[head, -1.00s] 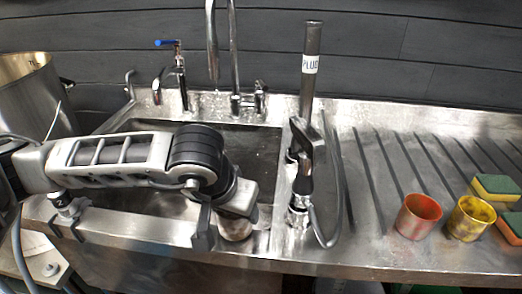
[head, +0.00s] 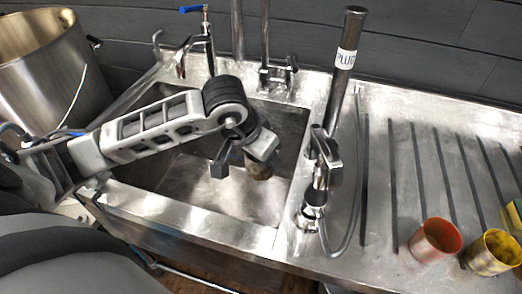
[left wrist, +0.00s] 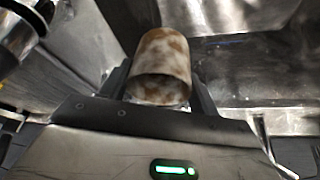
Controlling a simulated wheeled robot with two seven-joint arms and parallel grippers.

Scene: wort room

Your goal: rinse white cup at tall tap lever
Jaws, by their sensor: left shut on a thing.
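The white cup, stained with brown patches, shows in the left wrist view (left wrist: 163,55) between my left gripper's fingers (left wrist: 166,85). Its round opening faces the wrist camera. In the head view the cup (head: 259,168) is a small brownish shape, mostly hidden behind my left gripper (head: 243,160), which is shut on it over the sink basin. The tall tap (head: 265,45) rises at the back of the sink and its top is cut off by the picture edge. A small lever (head: 291,63) is at its base. My right gripper is not in view.
The steel sink basin (head: 180,180) lies under my left arm. A shorter tap has a blue lever (head: 191,9). A sprayer labelled PLUG (head: 345,60) stands right of the basin. A red cup (head: 436,241) and a yellow cup (head: 492,252) stand on the drainboard. A big pot (head: 40,60) is at left.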

